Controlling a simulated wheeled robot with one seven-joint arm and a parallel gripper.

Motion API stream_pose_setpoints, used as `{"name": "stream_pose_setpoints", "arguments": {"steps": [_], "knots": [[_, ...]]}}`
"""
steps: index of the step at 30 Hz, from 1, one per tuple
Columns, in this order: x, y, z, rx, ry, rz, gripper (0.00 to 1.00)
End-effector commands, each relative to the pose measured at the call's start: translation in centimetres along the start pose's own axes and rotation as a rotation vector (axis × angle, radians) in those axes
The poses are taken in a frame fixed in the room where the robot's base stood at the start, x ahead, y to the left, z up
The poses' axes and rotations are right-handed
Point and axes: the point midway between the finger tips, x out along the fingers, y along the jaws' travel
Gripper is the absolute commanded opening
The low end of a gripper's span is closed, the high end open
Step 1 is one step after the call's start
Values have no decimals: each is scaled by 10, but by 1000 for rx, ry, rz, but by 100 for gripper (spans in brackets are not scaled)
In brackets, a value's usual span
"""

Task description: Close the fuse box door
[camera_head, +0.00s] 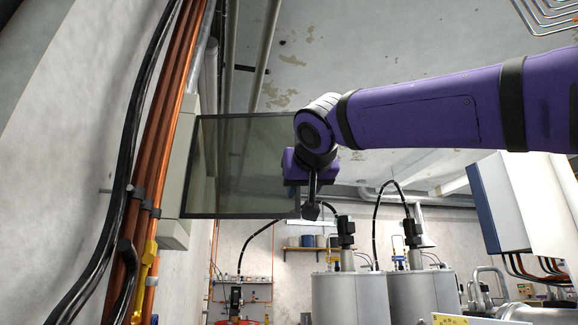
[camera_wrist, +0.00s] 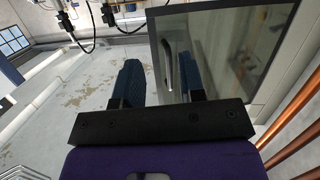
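The fuse box (camera_head: 176,185) is a pale grey box on the left wall in the head view. Its dark-framed, tinted glass door (camera_head: 245,165) stands open, swung out to the right. My gripper (camera_head: 311,208) is at the door's free right edge. In the wrist view my gripper (camera_wrist: 160,80) is open, its two blue-padded fingers apart with nothing clamped. The door (camera_wrist: 235,45) fills the upper right there. Its free edge passes between the fingers; the right finger overlaps the glass, the left is outside it. I cannot tell whether either touches the door.
Copper pipes and black cables (camera_head: 150,150) run up the wall left of the box. Grey drums (camera_head: 350,297) stand at the lower middle. A white and blue cabinet (camera_head: 515,205) hangs at the right. Open air lies below the door.

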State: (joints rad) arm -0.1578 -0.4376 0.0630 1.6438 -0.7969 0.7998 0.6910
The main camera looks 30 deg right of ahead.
Motion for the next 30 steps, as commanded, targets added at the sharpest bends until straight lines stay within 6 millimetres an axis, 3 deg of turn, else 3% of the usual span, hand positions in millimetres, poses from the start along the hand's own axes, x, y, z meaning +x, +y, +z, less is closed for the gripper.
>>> {"name": "stream_pose_setpoints", "arguments": {"steps": [1, 3, 7, 14, 24, 30], "knots": [[-3, -2, -26, 21, 56, 4, 37], [-8, -3, -54, 48, 121, 11, 37], [-15, -4, -83, 81, 191, 17, 37], [-4, -3, -93, 88, 208, 19, 37], [54, -2, -104, 88, 206, 19, 37], [78, -1, -109, 88, 206, 19, 37]]}}
